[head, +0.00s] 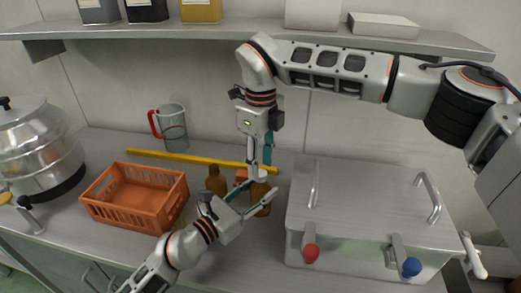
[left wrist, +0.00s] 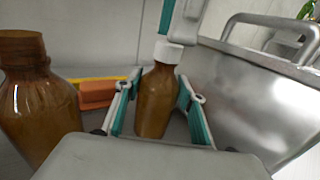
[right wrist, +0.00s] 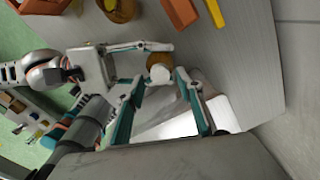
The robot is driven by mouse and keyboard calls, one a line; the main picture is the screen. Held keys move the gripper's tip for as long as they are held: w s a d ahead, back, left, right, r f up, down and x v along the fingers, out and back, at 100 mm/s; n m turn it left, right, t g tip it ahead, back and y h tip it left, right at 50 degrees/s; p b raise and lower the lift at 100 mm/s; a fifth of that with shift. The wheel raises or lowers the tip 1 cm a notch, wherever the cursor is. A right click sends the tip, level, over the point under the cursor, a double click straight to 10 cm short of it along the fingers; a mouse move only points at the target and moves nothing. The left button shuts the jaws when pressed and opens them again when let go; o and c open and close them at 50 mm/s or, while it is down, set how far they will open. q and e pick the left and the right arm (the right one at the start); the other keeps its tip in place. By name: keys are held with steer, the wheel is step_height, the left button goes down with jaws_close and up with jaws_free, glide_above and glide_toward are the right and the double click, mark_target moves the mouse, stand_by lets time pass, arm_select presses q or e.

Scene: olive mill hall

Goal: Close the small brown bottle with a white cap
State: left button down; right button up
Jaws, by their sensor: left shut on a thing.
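The small brown bottle (head: 262,206) stands upright between the fingers of my left gripper (head: 256,198), which is shut on its body; the left wrist view shows this closely (left wrist: 155,100). A white cap (left wrist: 168,51) sits on top of its neck; I cannot tell whether it is screwed tight. My right gripper (head: 261,166) points down from above, its fingertips at the cap. In the right wrist view the cap (right wrist: 161,75) lies between the two spread fingertips, with small gaps seeming to show beside it. The bottle's neck is mostly hidden under the cap.
A larger, uncapped brown bottle (left wrist: 36,105) stands left of the left gripper. Behind are an orange block (head: 241,175) and a yellow bar (head: 190,160). An orange crate (head: 135,198) stands left, a metal box (head: 365,215) close right. A shelf (head: 240,32) runs above.

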steer(key=shift+f, duration=1.2)
jaws_close()
steer(key=shift+m, duration=0.9)
steer(key=shift+o, duration=0.4)
jaws_free()
steer(key=shift+r, duration=2.3)
